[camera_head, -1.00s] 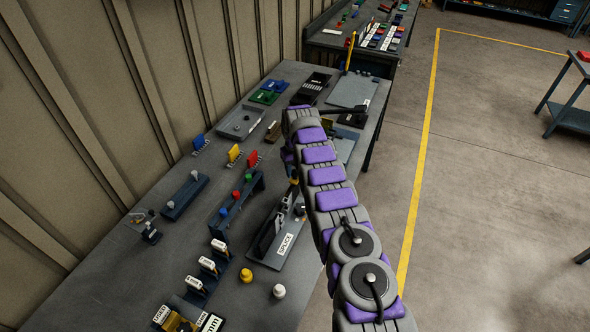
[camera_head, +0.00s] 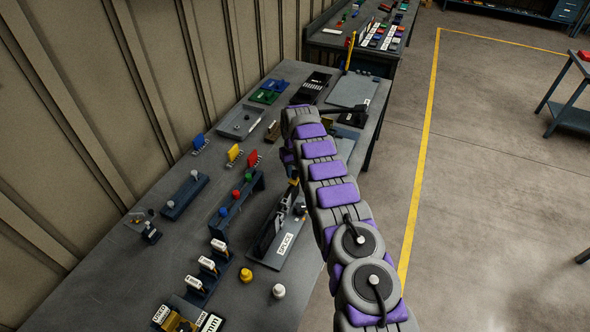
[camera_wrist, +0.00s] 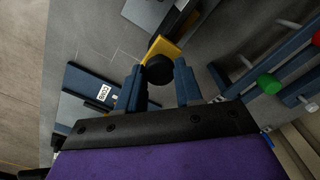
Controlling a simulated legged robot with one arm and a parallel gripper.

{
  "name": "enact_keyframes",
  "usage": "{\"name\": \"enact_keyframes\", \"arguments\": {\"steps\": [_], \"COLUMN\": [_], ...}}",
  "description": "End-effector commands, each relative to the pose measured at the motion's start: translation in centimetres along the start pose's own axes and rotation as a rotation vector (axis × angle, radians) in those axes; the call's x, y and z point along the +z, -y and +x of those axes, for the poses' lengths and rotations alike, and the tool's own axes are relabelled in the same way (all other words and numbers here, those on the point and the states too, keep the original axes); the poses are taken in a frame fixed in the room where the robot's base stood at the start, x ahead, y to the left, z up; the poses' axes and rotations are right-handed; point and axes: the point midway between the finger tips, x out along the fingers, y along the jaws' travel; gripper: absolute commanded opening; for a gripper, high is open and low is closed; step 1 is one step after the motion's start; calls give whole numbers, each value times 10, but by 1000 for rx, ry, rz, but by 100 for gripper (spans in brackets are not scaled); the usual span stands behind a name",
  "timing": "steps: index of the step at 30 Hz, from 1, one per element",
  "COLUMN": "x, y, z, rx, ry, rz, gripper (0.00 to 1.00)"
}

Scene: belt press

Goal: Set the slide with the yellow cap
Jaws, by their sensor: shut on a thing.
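In the wrist view my gripper (camera_wrist: 158,88) has its two blue fingers on either side of a dark round knob (camera_wrist: 158,70), shut on it. A yellow piece (camera_wrist: 163,47), which looks like the yellow cap, sits right against the knob on its far side. A dark bar runs on beyond it. In the head view a small yellow part (camera_head: 293,182) shows beside my arm, at the far end of the fixture labelled SPLICE (camera_head: 286,244). My arm hides most of the gripper there. How the knob joins the yellow piece is not clear.
A loose yellow knob (camera_head: 246,275) and white knob (camera_head: 279,291) stand in front. A blue plate with a white label (camera_wrist: 104,92) lies left in the wrist view.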

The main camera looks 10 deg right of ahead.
Motion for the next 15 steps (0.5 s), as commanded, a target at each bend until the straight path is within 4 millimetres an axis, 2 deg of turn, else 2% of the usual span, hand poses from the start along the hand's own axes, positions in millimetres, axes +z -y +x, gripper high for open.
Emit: {"name": "enact_keyframes", "arguments": {"steps": [15], "x": [20], "y": [24], "z": [-2], "rx": [0], "ry": [-2], "rz": [-4], "gripper": [0]}}
